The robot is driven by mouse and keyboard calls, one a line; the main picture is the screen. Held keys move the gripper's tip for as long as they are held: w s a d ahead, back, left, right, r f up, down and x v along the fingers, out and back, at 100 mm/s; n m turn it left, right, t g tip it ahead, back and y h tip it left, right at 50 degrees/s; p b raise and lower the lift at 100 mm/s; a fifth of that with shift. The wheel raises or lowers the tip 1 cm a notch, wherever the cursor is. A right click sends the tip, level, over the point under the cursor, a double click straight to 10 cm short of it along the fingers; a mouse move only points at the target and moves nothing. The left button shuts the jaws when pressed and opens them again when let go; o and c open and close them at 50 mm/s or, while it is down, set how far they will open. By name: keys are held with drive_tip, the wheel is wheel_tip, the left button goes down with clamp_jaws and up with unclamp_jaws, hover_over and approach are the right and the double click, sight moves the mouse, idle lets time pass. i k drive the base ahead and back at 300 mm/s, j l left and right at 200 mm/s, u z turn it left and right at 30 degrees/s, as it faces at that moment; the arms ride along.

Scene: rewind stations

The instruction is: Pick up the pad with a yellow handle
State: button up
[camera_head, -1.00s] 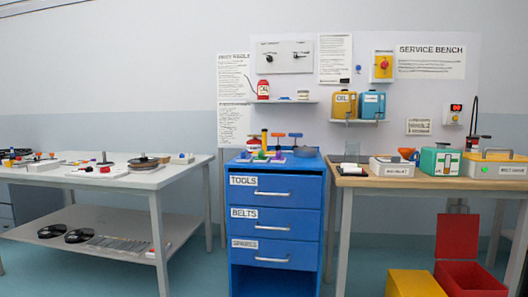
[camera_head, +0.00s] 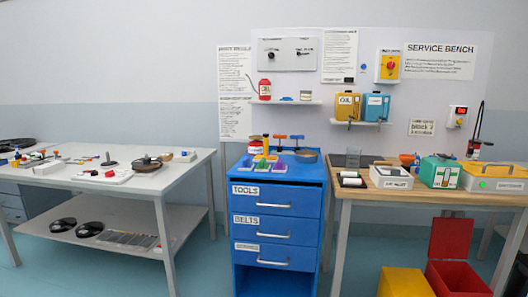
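On top of the blue drawer cabinet (camera_head: 235,173), several small coloured items stand close together. Among them is a narrow upright yellow piece (camera_head: 265,144), which may be a yellow handle. The pad itself is too small to make out. Two T-shaped handles stand beside it, one blue (camera_head: 279,137) and one orange-blue (camera_head: 297,138). Low green, purple and yellow pieces lie in front of them. My gripper is not in view.
A white table (camera_head: 70,180) with reels and small parts stands at left. A wooden-topped bench (camera_head: 358,188) at right bears boxes and a green case (camera_head: 440,172). A yellow bin (camera_head: 405,284) and an open red bin (camera_head: 458,280) stand on the floor below. Floor shows between table and cabinet.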

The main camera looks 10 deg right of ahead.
sight(270, 160)
drive_tip(key=i+l+u, duration=0.35)
drive_tip(key=i+l, duration=0.95)
drive_tip(key=l, duration=0.1)
